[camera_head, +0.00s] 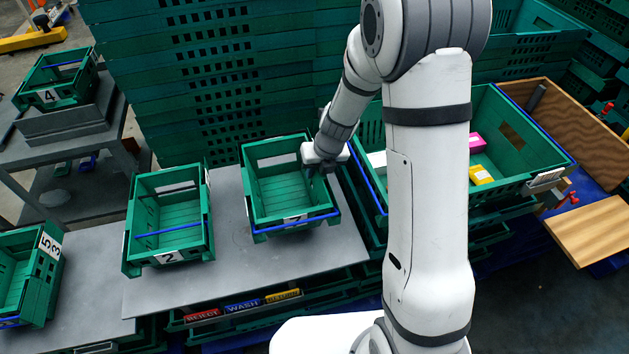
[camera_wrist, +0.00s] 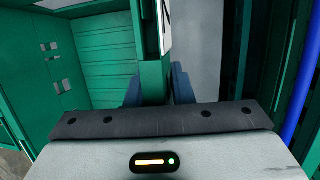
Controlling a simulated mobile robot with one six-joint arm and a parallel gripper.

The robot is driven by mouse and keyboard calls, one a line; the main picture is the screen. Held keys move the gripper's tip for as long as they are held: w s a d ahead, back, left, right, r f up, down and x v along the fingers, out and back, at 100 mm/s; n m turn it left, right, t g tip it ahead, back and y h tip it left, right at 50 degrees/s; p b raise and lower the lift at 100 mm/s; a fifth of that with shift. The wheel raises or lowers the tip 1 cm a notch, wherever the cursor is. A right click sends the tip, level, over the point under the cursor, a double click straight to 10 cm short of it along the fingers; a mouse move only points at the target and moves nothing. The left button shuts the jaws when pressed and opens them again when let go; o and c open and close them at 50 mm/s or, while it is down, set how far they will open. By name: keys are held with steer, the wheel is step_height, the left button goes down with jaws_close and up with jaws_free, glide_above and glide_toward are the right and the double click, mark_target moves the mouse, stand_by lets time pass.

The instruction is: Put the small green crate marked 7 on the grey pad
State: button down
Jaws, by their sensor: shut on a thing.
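A small green crate (camera_head: 264,202) with a blue strip along its front stands over the right part of a flat grey surface (camera_head: 240,280). A white label on its front is partly covered, so I cannot read its number surely. My gripper (camera_head: 312,170) is shut on the crate's right wall. In the wrist view the green wall (camera_wrist: 150,55) runs between the dark fingers of my gripper (camera_wrist: 158,88), with the empty crate inside to the left. I cannot tell whether the crate touches the surface, nor which grey area is the pad.
A crate marked 2 (camera_head: 136,220) stands just left. A crate marked 4 (camera_head: 80,62) sits on a grey stand, and another crate (camera_head: 45,290) is lower left. A large green crate (camera_head: 520,130) with coloured packs is right. Tall stacked crates (camera_head: 160,80) block the back.

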steer(key=shift+f+b, duration=0.65)
steer(key=shift+f, duration=1.15)
steer(key=c, duration=1.3)
jaws_free()
steer(key=shift+f, duration=0.1)
steer(key=shift+o, duration=0.2)
steer(key=s+d+r+n+p, duration=0.2)
steer(key=s+r+n, duration=0.15)
steer(key=r, duration=0.55)
steer(key=s+d+r+n+p, duration=0.1)
steer(key=s+d+r+n, duration=0.2)
steer(key=r, duration=0.5)
steer(key=s+d+r+n+h, duration=0.1)
steer(key=s+r+n, duration=0.3)
steer(key=s+n, duration=0.4)
steer(key=s+d+r+n+h, duration=0.1)
steer(key=s+d+r+n, duration=0.3)
steer(key=n, duration=1.5)
steer(key=shift+s+d+r, duration=0.15)
steer(key=shift+s+r, duration=0.35)
steer(key=shift+s, duration=1.75)
